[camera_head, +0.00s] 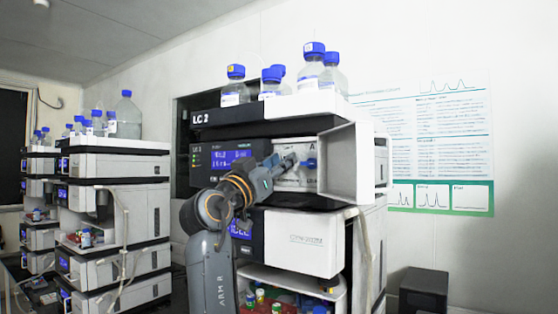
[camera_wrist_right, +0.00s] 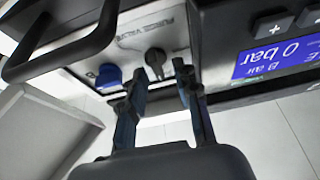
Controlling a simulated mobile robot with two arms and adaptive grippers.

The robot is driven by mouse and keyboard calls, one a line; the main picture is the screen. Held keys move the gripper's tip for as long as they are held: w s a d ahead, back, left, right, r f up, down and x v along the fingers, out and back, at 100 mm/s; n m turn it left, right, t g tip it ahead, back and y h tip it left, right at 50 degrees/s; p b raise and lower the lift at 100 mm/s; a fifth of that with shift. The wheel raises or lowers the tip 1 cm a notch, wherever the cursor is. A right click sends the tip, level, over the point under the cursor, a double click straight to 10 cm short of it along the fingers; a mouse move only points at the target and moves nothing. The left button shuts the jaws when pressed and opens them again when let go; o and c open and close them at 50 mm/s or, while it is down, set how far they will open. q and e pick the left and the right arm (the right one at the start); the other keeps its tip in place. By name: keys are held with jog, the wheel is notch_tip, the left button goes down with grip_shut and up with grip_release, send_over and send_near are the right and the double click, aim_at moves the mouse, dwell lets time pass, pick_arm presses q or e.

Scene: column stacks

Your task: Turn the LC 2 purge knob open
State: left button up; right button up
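The LC 2 stack (camera_head: 232,120) stands in the middle of the head view, its white door (camera_head: 345,165) swung open on the right. In the right wrist view, a dark knob (camera_wrist_right: 155,60) sits on the light panel beside upside-down lettering that seems to read PURGE VALVE. A blue knob (camera_wrist_right: 108,75) is beside it on the left; it also shows in the head view (camera_head: 311,162). My right gripper (camera_wrist_right: 158,73) is open at the panel, with the dark knob between or just beyond its fingertips; contact is unclear. In the head view my right gripper (camera_head: 284,162) hides the dark knob. My left gripper is out of view.
Blue-capped bottles (camera_head: 312,72) stand on top of the LC 2 stack. A blue display (camera_wrist_right: 275,58) is right of the panel in the wrist view, and a dark handle-like bar (camera_wrist_right: 70,50) crosses on the left. Another stack (camera_head: 115,165) stands at the left.

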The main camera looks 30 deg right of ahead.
grip_shut()
